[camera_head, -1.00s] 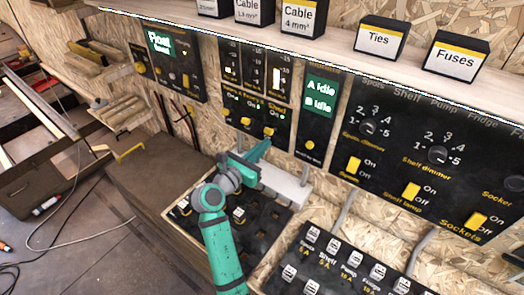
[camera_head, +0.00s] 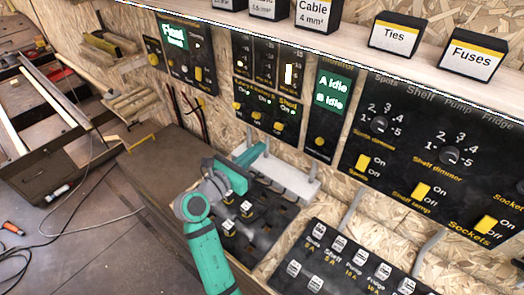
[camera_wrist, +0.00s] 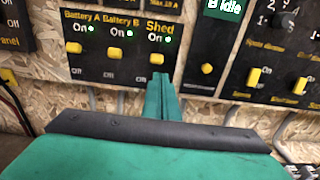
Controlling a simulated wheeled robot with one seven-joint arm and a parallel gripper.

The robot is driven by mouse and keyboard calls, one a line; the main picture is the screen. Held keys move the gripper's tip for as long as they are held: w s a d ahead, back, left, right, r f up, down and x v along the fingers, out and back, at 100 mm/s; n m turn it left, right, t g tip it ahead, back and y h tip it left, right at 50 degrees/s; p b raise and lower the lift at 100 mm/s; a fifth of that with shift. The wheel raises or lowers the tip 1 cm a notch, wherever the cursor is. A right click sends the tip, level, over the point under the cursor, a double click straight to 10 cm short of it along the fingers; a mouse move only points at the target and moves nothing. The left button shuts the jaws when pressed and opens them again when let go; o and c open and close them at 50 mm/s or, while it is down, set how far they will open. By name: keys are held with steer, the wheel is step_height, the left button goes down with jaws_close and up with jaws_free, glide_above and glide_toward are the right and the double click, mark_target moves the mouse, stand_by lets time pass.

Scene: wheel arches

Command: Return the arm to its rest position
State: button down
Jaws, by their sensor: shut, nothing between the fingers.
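My gripper (camera_head: 264,147) is shut and empty, its teal fingers pressed together and pointing at the wall. In the wrist view the closed fingertips (camera_wrist: 160,80) point up in front of the lower edge of the battery and shed switch panel (camera_wrist: 121,62). The fingers appear apart from the panel. My teal forearm reaches up from the bottom of the head view. The Battery A (camera_wrist: 76,46), Battery B (camera_wrist: 114,53) and Shed (camera_wrist: 155,60) switches are yellow, with green lights lit beside their On labels.
A pale ledge (camera_head: 290,182) and a dark tray with white-topped pieces (camera_head: 258,205) lie below my gripper. A fuse panel (camera_head: 335,262) is at lower right. A dimmer panel (camera_head: 430,165) covers the right wall. Boxes marked Ties (camera_head: 395,38) and Fuses (camera_head: 472,55) sit on the shelf above.

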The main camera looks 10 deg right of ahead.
steer(key=shift+s+a+r, duration=0.1)
steer(key=shift+a+r, duration=0.15)
steer(key=shift+r, duration=0.05)
stand_by(0.4)
